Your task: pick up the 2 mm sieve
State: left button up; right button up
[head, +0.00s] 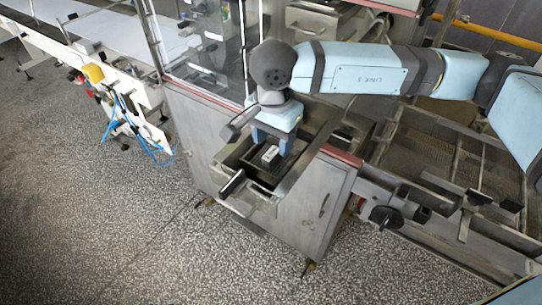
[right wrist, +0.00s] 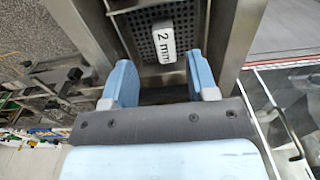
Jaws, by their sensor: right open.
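The 2 mm sieve (right wrist: 187,33) is a dark perforated plate with a white block lettered "2 mm" on it. It lies inside a metal trough, and in the head view the white block (head: 270,154) shows just below my right gripper (head: 275,140). My right gripper points down into the trough. In the right wrist view its two blue fingers (right wrist: 158,68) are apart, with the white block ahead of them and nothing visible between them. Part of the sieve is hidden by the gripper and fingers. My left gripper is not in view.
The metal trough (head: 308,158) has raised walls close around the right gripper. A black handle (head: 233,184) sticks out at its front left. A clear panel (head: 205,60) stands behind. A mesh conveyor (head: 425,150) lies to the right. The speckled floor (head: 130,230) in front is clear.

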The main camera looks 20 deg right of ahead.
aim_at(271, 152)
jog(key=shift+w+f, duration=0.1)
jog(key=shift+f, duration=0.3)
notch_tip(271, 152, down, 4)
jog(key=shift+w+a+r+p, duration=0.15)
jog(key=shift+r+p, duration=0.05)
jog(key=shift+p, duration=0.7)
jog(key=shift+f, duration=0.35)
jog(key=shift+c, duration=0.4)
jog(key=c, duration=0.4)
grip_shut()
